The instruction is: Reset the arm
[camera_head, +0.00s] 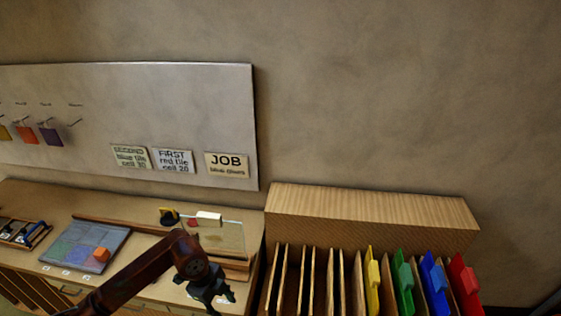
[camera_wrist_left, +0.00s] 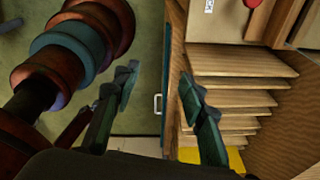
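My left arm (camera_head: 150,268) comes in from the lower left in the head view. Its gripper (camera_head: 218,297) hangs over the front right part of the workbench, beside the slotted rack (camera_head: 370,212). In the left wrist view the two fingers of the left gripper (camera_wrist_left: 158,90) stand well apart with nothing between them. Behind them show the bench side with a drawer handle and the rack's wooden dividers (camera_wrist_left: 235,85). My right gripper is not in view.
The workbench (camera_head: 60,200) carries a grey tile board (camera_head: 75,243) with an orange block, a glass sheet (camera_head: 222,238) and a small tool box (camera_head: 22,232). The rack holds yellow, green, blue and red panels (camera_head: 467,285).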

